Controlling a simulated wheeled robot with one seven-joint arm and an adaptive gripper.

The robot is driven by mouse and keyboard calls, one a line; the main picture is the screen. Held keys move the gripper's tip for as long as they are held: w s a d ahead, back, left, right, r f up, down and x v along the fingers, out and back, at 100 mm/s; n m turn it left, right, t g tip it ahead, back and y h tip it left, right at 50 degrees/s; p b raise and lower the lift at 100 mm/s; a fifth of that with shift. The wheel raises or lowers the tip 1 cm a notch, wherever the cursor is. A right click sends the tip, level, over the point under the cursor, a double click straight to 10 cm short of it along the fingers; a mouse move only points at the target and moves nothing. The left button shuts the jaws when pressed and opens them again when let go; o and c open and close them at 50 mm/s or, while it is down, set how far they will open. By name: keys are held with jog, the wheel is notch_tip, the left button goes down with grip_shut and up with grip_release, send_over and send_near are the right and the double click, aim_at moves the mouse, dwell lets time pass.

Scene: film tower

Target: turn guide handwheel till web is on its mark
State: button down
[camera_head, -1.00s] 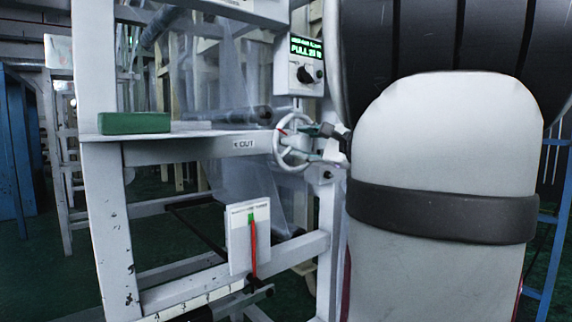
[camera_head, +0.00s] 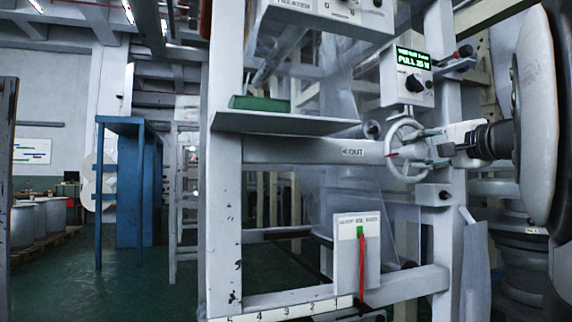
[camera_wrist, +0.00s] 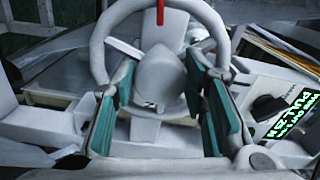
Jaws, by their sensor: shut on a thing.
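The white guide handwheel (camera_head: 391,137) is on the frame's right post, beside a label reading OUT with an arrow. A red mark on it points left in the head view and up in the wrist view. My gripper (camera_head: 432,150) reaches in from the right. Its teal-padded fingers (camera_wrist: 165,112) are shut on the handwheel, either side of its grey middle; the exact contact is partly hidden. The handwheel's rim (camera_wrist: 98,50) arches ahead of them. The clear film web (camera_head: 338,195) hangs behind the crossbar. A numbered scale (camera_head: 285,311) runs along the lower rail; the web's edge against it is unclear.
A control box (camera_head: 407,80) with a green display reading PULL sits just above the handwheel. A white plate (camera_head: 346,275) carries a green mark and red strip. A green block (camera_head: 259,103) lies on the shelf (camera_head: 280,123). Open green floor (camera_head: 150,275) lies left.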

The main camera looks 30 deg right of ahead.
jog(key=shift+f, duration=0.1)
dwell(0.3)
jog(key=c, duration=1)
grip_release()
jog(key=v, duration=1.2)
